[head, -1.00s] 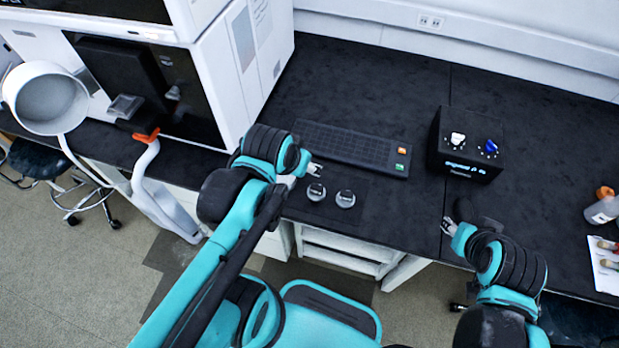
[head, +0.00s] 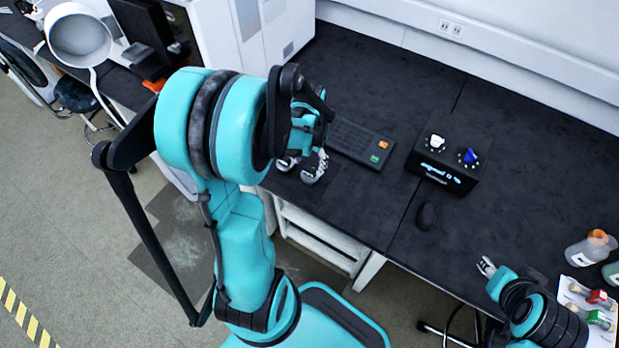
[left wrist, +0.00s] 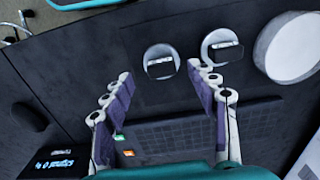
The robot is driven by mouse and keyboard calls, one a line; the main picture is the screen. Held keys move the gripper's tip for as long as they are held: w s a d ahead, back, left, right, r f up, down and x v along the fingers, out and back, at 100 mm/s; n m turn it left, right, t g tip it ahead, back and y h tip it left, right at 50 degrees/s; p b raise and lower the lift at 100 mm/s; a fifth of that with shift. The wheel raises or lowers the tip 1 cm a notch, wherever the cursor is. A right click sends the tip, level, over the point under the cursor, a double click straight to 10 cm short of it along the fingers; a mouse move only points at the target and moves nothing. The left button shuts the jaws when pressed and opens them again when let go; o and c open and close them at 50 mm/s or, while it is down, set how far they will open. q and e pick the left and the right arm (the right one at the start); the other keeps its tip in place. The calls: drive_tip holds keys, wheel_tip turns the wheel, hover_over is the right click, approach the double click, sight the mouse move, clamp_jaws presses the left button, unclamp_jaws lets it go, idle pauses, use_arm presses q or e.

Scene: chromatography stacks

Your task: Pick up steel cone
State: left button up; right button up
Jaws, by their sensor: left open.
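Two round silvery pieces with dark labels lie side by side on a dark mat in the left wrist view, one at left (left wrist: 160,53) and one at right (left wrist: 222,39). From above I cannot tell which is the steel cone. In the head view they are partly hidden by my left gripper (head: 308,158). In the left wrist view its two fingers (left wrist: 159,72) are spread and empty, pointing at the left piece, with the right fingertip near the right piece. My right gripper (head: 487,267) is over the bench's front edge, away from them; its opening is unclear.
A black keyboard (head: 350,139) lies behind the pieces. A black box (head: 441,172) with white and blue knobs and a mouse (head: 427,215) are to the right. Bottles (head: 590,249) stand at far right. White instruments are at back left. The back of the bench is clear.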

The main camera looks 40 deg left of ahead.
sight(310, 169)
use_arm(q)
drive_tip(key=f, duration=0.1)
drive_tip(key=f+b, duration=0.1)
drive_tip(key=f, duration=0.1)
drive_tip(key=f+b, duration=0.1)
drive_tip(key=shift+w+a+f, duration=0.1)
drive_tip(key=shift+w+f, duration=0.2)
drive_tip(key=shift+f, duration=0.1)
drive_tip(key=shift+r, duration=0.1)
clamp_jaws()
